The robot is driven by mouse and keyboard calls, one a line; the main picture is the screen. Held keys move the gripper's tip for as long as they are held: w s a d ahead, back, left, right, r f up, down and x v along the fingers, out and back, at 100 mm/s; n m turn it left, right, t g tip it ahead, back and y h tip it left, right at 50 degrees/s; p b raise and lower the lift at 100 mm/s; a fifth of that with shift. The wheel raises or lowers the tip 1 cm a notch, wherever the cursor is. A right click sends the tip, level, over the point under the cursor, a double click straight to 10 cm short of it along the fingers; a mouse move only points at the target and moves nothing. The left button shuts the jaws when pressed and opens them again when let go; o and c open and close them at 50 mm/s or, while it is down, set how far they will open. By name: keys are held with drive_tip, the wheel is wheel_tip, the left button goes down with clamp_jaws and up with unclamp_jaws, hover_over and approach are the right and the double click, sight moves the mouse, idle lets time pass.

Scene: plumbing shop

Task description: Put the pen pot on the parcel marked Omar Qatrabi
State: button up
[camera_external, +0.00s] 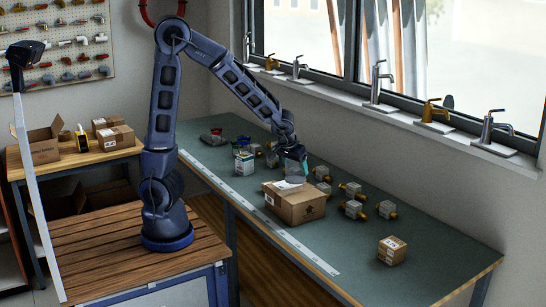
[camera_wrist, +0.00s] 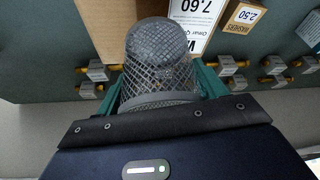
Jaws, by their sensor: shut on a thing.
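The pen pot is a grey wire-mesh cup, seen in the wrist view (camera_wrist: 160,58) between my gripper's teal fingers (camera_wrist: 160,88). My gripper (camera_external: 293,160) is shut on it. In the outside view the pot (camera_external: 296,178) is over the larger cardboard parcel (camera_external: 297,208); I cannot tell whether it touches the top. The parcel also shows in the wrist view (camera_wrist: 106,30), partly hidden by the pot. Its white label (camera_wrist: 196,18) is upside down, with 7.60 and a name that seems to begin "Omar"; the rest is hidden or too small.
A small carton (camera_external: 392,250) stands at the right on the green bench (camera_external: 345,240). Several brass-and-grey valves (camera_external: 353,209) lie behind the parcel.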

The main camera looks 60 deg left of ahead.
sight(295, 175)
drive_tip(key=shift+f, duration=1.85)
drive_tip(key=shift+f, duration=0.1)
drive_tip(key=o, duration=1)
drive_tip(key=v, duration=1.2)
drive_tip(key=s+a+r+m, duration=0.1)
drive_tip(key=s+a+r, duration=0.2)
drive_tip(key=s, duration=0.4)
drive_tip(key=s+a+r+m, duration=0.1)
drive_tip(key=s+a+r, duration=0.2)
drive_tip(key=s+a, duration=0.2)
drive_tip(key=s+a+r+m+h, duration=0.1)
drive_tip(key=s+a+r, duration=0.2)
drive_tip(key=s, duration=0.6)
drive_tip(key=shift+s+a, duration=0.4)
drive_tip(key=shift+a, duration=0.2)
